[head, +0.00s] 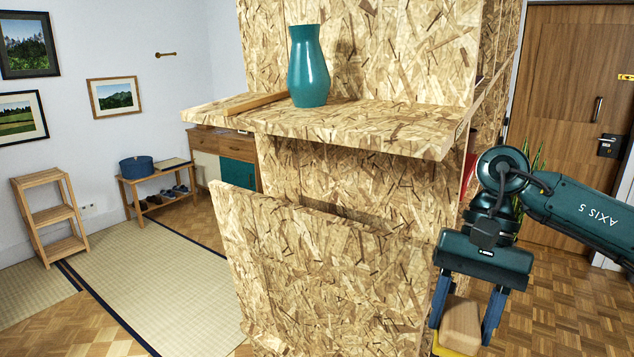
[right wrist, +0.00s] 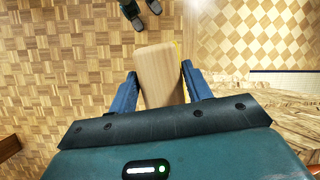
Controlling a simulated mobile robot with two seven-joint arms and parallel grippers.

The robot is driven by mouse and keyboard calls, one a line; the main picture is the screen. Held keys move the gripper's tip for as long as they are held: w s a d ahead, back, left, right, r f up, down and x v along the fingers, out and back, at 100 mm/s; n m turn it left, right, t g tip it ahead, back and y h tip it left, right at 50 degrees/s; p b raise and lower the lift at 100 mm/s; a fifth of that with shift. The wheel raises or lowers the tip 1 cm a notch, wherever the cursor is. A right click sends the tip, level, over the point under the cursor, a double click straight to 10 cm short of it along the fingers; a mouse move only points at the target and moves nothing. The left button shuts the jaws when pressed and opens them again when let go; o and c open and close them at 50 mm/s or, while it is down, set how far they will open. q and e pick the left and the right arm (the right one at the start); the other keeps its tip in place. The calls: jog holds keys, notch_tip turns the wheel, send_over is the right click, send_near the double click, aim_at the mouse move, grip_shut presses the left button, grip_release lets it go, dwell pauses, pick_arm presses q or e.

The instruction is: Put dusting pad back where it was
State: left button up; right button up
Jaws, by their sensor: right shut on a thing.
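The dusting pad, a pale wooden block (head: 461,322) with a yellow underside, is held in my right gripper (head: 463,328). The blue fingers are shut on its two sides and point down, beside the right edge of the chipboard bookwall. In the right wrist view, the pad's wooden top (right wrist: 160,72) sits between the fingers, with a thin yellow edge on its right, above the parquet floor. The pad is clear of the floor. My left gripper is not in view.
A chipboard shelf (head: 400,125) juts from the bookwall, with a teal vase (head: 309,70) and a wooden strip (head: 255,104) on it. A lower chipboard panel (head: 310,270) stands in front. Open floor (head: 560,300) lies to the right, before a wooden door (head: 565,90).

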notch_tip(320, 180, down, 13)
jog(key=s+n+h, duration=0.1)
jog(key=s+n, duration=0.2)
jog(key=n, duration=0.1)
jog(key=shift+f+g, duration=0.2)
jog(key=shift+g, duration=0.2)
jog(key=shift+w+d+h, duration=0.1)
jog(key=shift+d+h, duration=0.05)
jog(key=shift+h, duration=0.15)
